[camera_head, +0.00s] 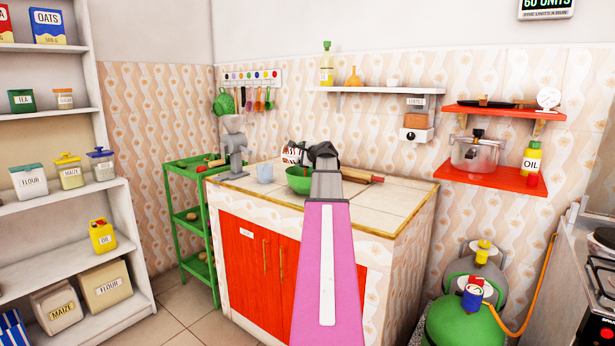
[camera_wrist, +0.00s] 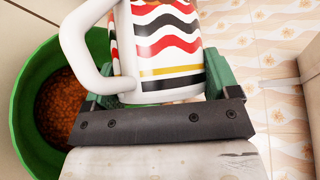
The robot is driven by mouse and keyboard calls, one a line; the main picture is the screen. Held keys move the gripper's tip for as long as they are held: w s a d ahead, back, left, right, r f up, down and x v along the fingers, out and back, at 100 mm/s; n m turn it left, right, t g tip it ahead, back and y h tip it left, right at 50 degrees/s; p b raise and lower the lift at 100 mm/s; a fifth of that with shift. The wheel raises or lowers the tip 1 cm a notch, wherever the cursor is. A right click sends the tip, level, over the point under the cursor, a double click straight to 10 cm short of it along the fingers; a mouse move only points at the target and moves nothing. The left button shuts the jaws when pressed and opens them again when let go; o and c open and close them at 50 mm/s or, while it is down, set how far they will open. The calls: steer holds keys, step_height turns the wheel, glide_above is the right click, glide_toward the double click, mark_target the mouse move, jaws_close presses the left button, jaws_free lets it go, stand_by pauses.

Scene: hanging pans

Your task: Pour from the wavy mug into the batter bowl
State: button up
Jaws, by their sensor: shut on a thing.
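The wavy mug (camera_wrist: 168,35) is white with red, black and gold wavy stripes and a white handle at left in the wrist view. My gripper (camera_wrist: 160,80) is shut on it, a green-padded finger on each side. In the head view the mug (camera_head: 289,153) shows partly behind my dark gripper (camera_head: 318,153), above the green batter bowl (camera_head: 297,182) on the counter. The bowl (camera_wrist: 22,120) also shows at left in the wrist view, with grainy brown-orange contents. The mug's inside and contents are hidden. I cannot tell its exact tilt.
A rolling pin (camera_head: 362,176) lies to the right of my gripper. The tiled counter (camera_head: 385,198) is clear at the front right.

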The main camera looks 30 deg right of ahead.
steer(key=shift+s+d+m+t, duration=0.15)
steer(key=shift+d+m+t, duration=0.05)
steer(key=shift+m+t, duration=0.25)
steer(key=shift+s+d+m+t, duration=0.15)
steer(key=shift+m+t, duration=0.2)
steer(key=shift+t, duration=0.2)
stand_by(0.9)
steer(key=shift+s+d+r+m+t, duration=0.2)
steer(key=shift+r+m+t, duration=0.2)
steer(key=shift+r+t, duration=0.15)
stand_by(0.4)
